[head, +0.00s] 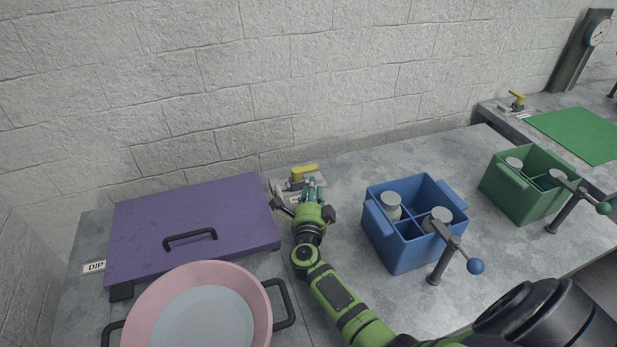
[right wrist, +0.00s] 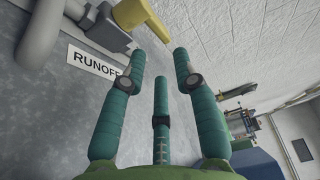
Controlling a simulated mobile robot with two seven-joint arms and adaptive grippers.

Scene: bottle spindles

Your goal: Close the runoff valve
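The runoff valve has a yellow lever (head: 305,171) and stands at the back of the counter by the wall, right of the purple lid. In the head view the lever points to the right, roughly along the wall. In the right wrist view the yellow lever (right wrist: 138,17) is at the top, above a grey pipe body and a RUNOFF label (right wrist: 92,62). My right gripper (head: 313,184) is just in front of the valve. Its three teal fingers (right wrist: 160,62) are spread and empty, close to the lever but apart from it. My left gripper is not in view.
A purple lid (head: 190,215) with a black handle lies left of the valve. A pink basin (head: 255,300) is in front. A blue crate (head: 395,255) and a green crate (head: 515,195) stand to the right. A second yellow-levered valve (head: 517,99) is farther right.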

